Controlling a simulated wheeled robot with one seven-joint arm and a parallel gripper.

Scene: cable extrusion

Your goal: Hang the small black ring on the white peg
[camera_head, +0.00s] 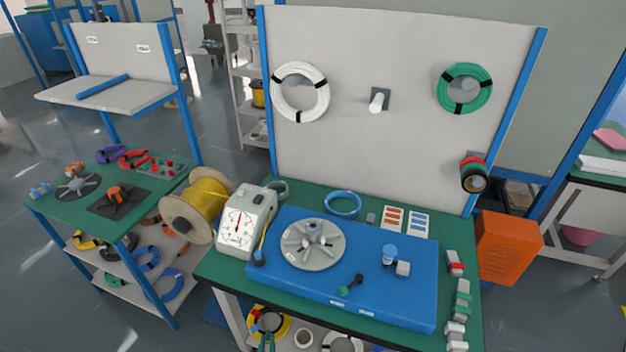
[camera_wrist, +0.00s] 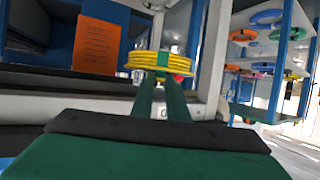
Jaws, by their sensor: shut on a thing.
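In the wrist view my gripper (camera_wrist: 162,80), with two dark green fingers, is shut on a yellow coil (camera_wrist: 150,60) with a green band, at the fingertips. A small black ring (camera_head: 474,184) sits with red and green ones on a holder at the board's lower right. It is apart from my gripper.
A white coil (camera_head: 279,97) hangs left of the peg and a green coil (camera_head: 443,88) hangs right of it. Below, the green bench (camera_head: 465,240) carries a blue plate (camera_head: 290,262), a dial machine (camera_head: 246,222) and a blue ring (camera_head: 342,213). An orange bin (camera_head: 508,248) is at right.

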